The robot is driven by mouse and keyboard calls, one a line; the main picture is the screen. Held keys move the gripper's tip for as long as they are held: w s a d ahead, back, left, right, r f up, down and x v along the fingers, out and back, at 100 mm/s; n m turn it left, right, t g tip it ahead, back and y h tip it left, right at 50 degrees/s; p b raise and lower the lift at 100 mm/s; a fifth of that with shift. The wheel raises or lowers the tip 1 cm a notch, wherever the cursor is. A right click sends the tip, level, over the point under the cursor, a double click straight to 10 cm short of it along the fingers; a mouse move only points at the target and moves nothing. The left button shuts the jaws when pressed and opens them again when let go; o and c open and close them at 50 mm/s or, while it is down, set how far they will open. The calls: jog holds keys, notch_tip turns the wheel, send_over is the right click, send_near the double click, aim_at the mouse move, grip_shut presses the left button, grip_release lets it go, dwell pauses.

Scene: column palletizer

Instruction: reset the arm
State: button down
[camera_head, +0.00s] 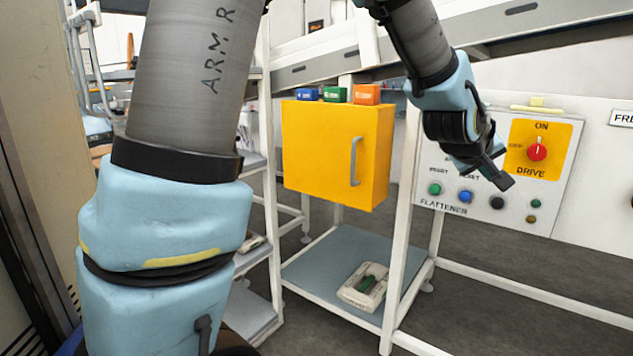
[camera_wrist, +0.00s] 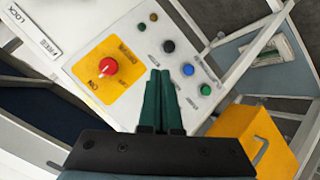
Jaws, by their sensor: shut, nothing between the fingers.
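My gripper (camera_head: 503,182) is at the upper right in the head view, in front of the white FLATTENER control panel (camera_head: 430,160). In the wrist view my gripper (camera_wrist: 161,75) shows as two dark green fingers side by side, shut with nothing between them. The fingers point at the panel near a blue button (camera_wrist: 188,69) and a black button (camera_wrist: 168,46). I cannot tell whether the tips touch the panel. The red DRIVE knob (camera_head: 537,150) sits on a yellow plate (camera_head: 519,167) just right of my gripper.
A yellow cabinet (camera_head: 330,140) with a grey handle hangs left of the panel. Blue, green and orange boxes (camera_head: 366,94) stand on top of it. White frame posts (camera_head: 402,225) stand between cabinet and panel. A beige device (camera_head: 362,287) lies on the lower shelf (camera_head: 320,262).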

jog(key=w+a+f+y, duration=0.2)
jog(key=a+f, duration=0.1)
jog(key=a, duration=0.5)
jog(key=w+a+f+y, duration=0.1)
jog(key=a+f+y, duration=0.15)
jog(key=a, duration=0.55)
jog(key=w+a+f+y, duration=0.2)
jog(key=a+f, duration=0.1)
jog(key=a, duration=0.4)
jog(key=s+a+f+g+y, duration=0.1)
jog(key=s+a+f, duration=0.1)
jog(key=a, duration=0.5)
jog(key=s+a+f+g+y, duration=0.1)
jog(key=s+a+f+g, duration=0.1)
jog(key=s+a, duration=0.2)
jog(key=s+a+f+g+y, duration=0.1)
jog(key=s+a+f+g, duration=0.1)
jog(key=a, duration=0.8)
jog(key=shift+s+f, duration=0.25)
jog(key=shift+s, duration=0.65)
jog(key=c, duration=1.5)
grip_release()
